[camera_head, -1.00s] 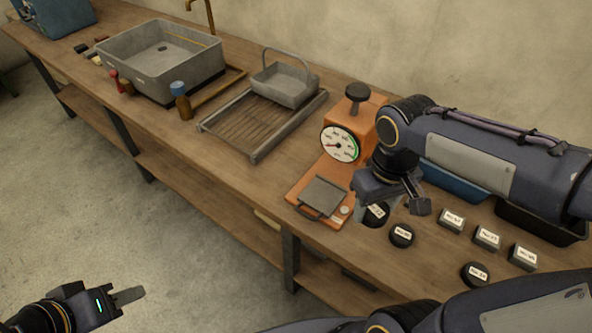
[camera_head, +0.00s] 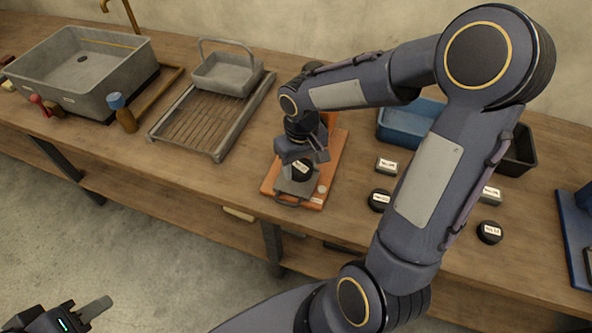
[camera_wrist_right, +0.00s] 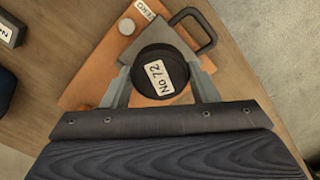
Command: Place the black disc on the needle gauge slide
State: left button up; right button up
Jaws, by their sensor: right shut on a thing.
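The black disc (camera_head: 302,170), labelled No 72, is between the fingers of my right gripper (camera_head: 303,164). The wrist view shows the disc (camera_wrist_right: 160,73) with my right gripper's fingers (camera_wrist_right: 160,84) shut on its two sides. The disc is over the grey slide plate (camera_head: 291,189) of the orange needle gauge (camera_head: 336,152); I cannot tell whether it touches the plate. The slide's dark handle (camera_wrist_right: 201,26) sticks out past the disc. My arm hides the gauge dial. My left gripper (camera_head: 98,308) is low at the left, away from the table; its jaw opening is unclear.
Other black discs (camera_head: 379,200) (camera_head: 489,232) and grey blocks (camera_head: 387,166) (camera_head: 490,195) lie right of the gauge. A blue bin (camera_head: 397,126) and a dark bin (camera_head: 519,157) stand behind. A slatted rack (camera_head: 205,125) with a grey basket (camera_head: 227,77) is to the left.

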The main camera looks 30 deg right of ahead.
aim_at(296, 172)
jog(key=shift+w+a+f, duration=0.1)
jog(key=shift+w+f, duration=0.6)
jog(key=shift+f, duration=0.15)
jog(key=shift+w+f, duration=0.15)
jog(key=shift+f, duration=1.55)
jog(key=shift+f, duration=0.1)
jog(key=o, duration=0.7)
